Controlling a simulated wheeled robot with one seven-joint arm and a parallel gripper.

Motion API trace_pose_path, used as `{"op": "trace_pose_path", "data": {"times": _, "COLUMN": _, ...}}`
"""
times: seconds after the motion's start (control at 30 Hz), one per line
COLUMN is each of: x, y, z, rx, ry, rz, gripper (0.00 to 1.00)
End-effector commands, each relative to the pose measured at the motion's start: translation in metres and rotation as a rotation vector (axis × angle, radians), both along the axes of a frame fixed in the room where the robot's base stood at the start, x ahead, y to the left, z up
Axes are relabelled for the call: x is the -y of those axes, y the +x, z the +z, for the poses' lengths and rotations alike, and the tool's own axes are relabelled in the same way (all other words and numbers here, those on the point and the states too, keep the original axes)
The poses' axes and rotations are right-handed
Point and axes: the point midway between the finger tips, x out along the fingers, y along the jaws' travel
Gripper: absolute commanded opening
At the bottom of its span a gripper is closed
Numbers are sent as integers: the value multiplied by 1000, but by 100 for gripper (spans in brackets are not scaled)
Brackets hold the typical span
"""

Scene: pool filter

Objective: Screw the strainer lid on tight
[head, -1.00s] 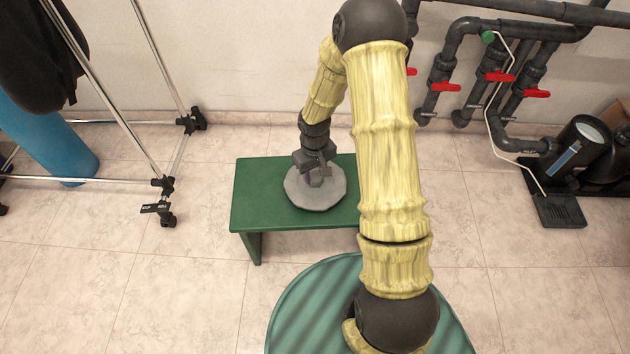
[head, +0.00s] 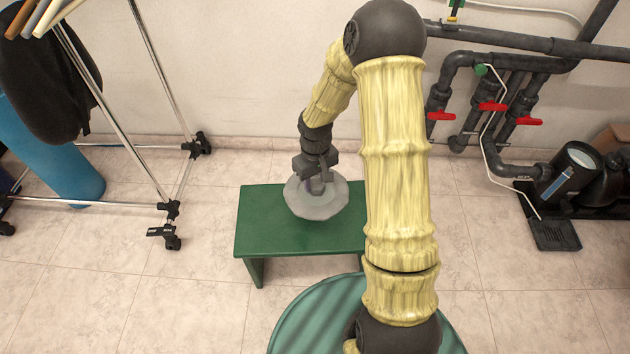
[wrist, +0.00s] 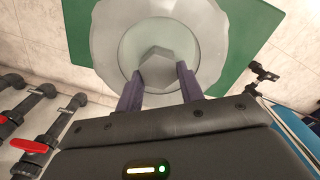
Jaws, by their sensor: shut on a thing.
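The strainer lid (head: 299,205) is a grey, many-sided disc. In the head view it is over the green bench (head: 262,235), overlapping its far edge, and looks raised off the top. My gripper (head: 316,183) points down at its middle. In the wrist view the lid (wrist: 108,38) has a paler round centre with a faceted knob (wrist: 160,57). The two purple fingers of my gripper (wrist: 160,70) are shut on that knob. The pump's black strainer pot (head: 570,172), with a pale round top, stands at the far right on the floor.
Black pipes (head: 545,65) with red valve handles (head: 492,107) run along the wall beside the pump. A thin white tube (head: 487,140) leads down to a black base (head: 556,235). A wheeled metal rack (head: 130,130) stands at left. Tiled floor between bench and pump is clear.

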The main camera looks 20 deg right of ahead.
Motion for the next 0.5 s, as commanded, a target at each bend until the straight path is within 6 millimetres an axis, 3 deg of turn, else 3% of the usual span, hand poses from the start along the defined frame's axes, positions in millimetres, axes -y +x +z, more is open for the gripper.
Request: {"op": "trace_pose_path", "data": {"times": 0.5, "x": 0, "y": 4, "z": 2, "rx": 0, "ry": 0, "rz": -51, "gripper": 0}}
